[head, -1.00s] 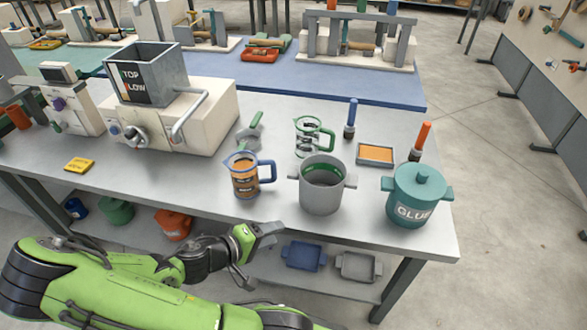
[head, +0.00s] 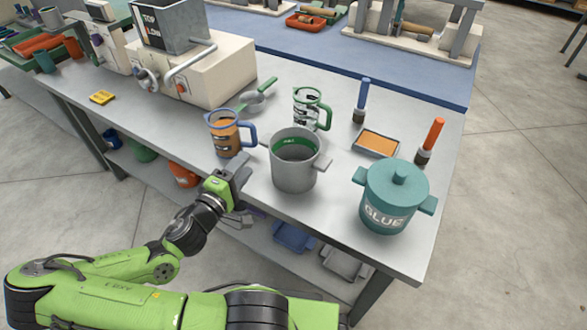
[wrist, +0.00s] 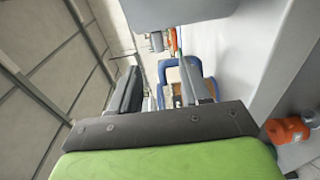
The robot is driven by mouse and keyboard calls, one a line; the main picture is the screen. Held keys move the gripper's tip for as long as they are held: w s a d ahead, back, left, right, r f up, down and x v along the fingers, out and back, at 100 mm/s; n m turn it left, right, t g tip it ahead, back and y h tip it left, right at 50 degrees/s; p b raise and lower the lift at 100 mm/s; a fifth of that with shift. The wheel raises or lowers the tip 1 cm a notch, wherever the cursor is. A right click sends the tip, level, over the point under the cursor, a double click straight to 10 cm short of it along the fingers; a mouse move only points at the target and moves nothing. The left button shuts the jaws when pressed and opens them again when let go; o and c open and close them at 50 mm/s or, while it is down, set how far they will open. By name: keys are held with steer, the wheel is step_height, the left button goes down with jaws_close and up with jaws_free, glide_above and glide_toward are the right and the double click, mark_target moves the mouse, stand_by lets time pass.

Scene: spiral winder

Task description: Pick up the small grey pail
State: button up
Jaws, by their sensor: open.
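The grey pail (head: 294,170) stands upright near the front edge of the table, with stub handles at its sides and green inside its rim. My gripper (head: 245,192) is open and empty, in front of the table edge and to the left of the pail, apart from it. In the wrist view its two fingers (wrist: 160,82) are spread. Beyond them there is a blue-framed thing with orange, seemingly the blue-handled jug. A small grey part shows above it; I cannot tell whether it is the pail.
The blue-handled jug (head: 228,134) stands close left of the pail, the green-handled jug (head: 310,108) behind it. The teal glue pot (head: 393,195) is at the right. A tray with orange (head: 377,143) lies between. Grey and blue bins (head: 294,237) sit on the lower shelf.

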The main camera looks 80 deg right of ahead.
mark_target(262, 145)
steer(key=shift+s+d+f+b, duration=0.5)
steer(key=shift+d+b, duration=0.25)
steer(key=shift+b, duration=0.1)
steer(key=shift+s+d+r+b, duration=0.2)
steer(key=shift+s+d+b, duration=0.05)
steer(key=shift+d+b, duration=0.6)
steer(key=x, duration=0.7)
steer(key=shift+d+r, duration=0.35)
steer(key=shift+d, duration=0.05)
jaws_close()
